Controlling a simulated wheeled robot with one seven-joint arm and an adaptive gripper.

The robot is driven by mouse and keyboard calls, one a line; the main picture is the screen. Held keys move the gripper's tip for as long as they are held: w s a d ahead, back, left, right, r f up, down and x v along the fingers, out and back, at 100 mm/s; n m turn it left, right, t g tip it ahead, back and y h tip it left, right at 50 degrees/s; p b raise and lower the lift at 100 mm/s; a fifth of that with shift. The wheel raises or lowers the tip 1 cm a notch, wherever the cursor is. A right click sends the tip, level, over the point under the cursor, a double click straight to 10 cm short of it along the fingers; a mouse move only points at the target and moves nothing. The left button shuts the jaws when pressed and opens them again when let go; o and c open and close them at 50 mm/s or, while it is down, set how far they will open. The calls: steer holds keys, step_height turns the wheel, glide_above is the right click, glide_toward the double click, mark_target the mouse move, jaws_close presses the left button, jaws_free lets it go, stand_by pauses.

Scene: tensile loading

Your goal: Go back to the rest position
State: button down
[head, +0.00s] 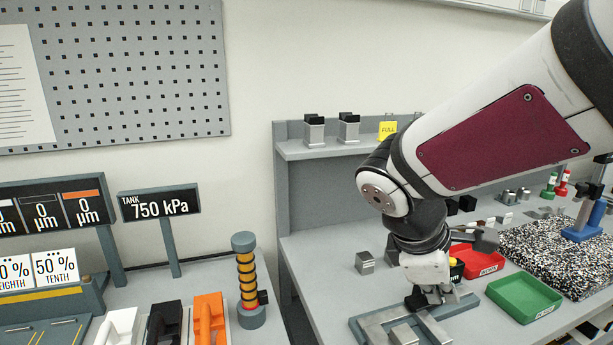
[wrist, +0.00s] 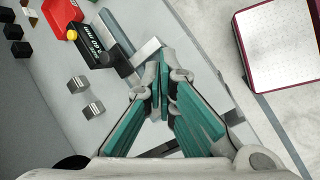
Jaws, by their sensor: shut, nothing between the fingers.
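My gripper (head: 432,296) is low over the grey metal fixture (head: 372,326) at the near edge of the bench. In the wrist view its green-padded fingers (wrist: 163,88) are together, with nothing held between them. A metal bar of the fixture (wrist: 145,52) lies just beyond the fingertips in the wrist view. I cannot tell whether the fingertips touch it. My arm reaches in from the upper right of the head view and hides part of the bench behind it.
A small metal block (head: 365,263) stands left of my gripper. A red tray (head: 478,262) and a green tray (head: 523,298) lie to its right. A speckled slab (head: 552,250) is farther right. A shelf (head: 330,149) stands behind. A yellow-ringed column (head: 247,282) is at left.

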steer(key=s+r+m+t+y, duration=0.1)
steer(key=s+r+m+y, duration=0.1)
steer(key=s+m, duration=0.4)
steer(key=s+a+r+m+t+y, duration=0.1)
steer(key=s+r+m+y, duration=0.1)
steer(key=s+m, duration=0.5)
steer(key=shift+s+a+y, duration=0.2)
steer(key=shift+s+y, duration=0.05)
steer(key=shift+y, duration=0.55)
